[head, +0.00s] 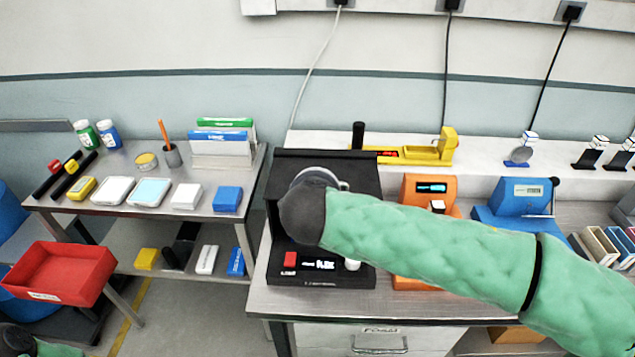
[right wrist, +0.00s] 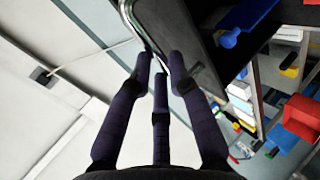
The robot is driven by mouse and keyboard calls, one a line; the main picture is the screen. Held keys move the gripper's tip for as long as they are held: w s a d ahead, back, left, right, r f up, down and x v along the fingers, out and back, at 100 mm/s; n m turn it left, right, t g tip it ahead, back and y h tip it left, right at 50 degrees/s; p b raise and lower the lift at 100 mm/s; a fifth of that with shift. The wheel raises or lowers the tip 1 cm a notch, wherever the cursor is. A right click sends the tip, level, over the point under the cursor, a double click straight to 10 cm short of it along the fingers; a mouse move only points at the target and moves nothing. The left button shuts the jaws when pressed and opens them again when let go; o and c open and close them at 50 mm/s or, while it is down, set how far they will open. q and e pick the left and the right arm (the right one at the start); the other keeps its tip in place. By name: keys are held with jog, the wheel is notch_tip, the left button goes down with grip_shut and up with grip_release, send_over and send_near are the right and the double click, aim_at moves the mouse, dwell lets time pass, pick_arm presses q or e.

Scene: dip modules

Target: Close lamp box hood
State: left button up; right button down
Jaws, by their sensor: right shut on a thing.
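The lamp box (head: 321,279) is black and stands on the metal bench, with a red button, a lit display and a pale knob on its front. Its black hood (head: 325,163) is above the base, with a dark gap visible at the left side; my wrist covers much of it. A chrome handle (right wrist: 132,22) runs along the dark hood panel (right wrist: 180,30) in the right wrist view. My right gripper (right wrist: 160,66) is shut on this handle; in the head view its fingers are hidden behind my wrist. My left gripper is out of frame, with only its wrist at the bottom left.
An orange device (head: 415,190) and a blue device (head: 515,205) stand right of the box, partly behind my arm. A yellow instrument (head: 410,154) is on the ledge behind. A side table (head: 125,208) with several small items is left, beside a red bin (head: 62,272).

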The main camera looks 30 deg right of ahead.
jog(key=c, duration=1.1)
grip_release()
jog(key=shift+s+a+f+g, duration=0.1)
jog(key=shift+a+f+g, duration=0.1)
jog(key=shift+f, duration=0.3)
jog(key=shift+s+a+f+g, duration=0.1)
jog(key=shift+a+f, duration=0.05)
jog(key=shift+f, duration=0.3)
jog(key=shift+c, duration=0.2)
jog(key=shift+r, duration=0.1)
jog(key=v, duration=1.2)
jog(key=shift+d+r, duration=0.15)
jog(key=shift+r, duration=0.25)
jog(key=shift+w, duration=0.1)
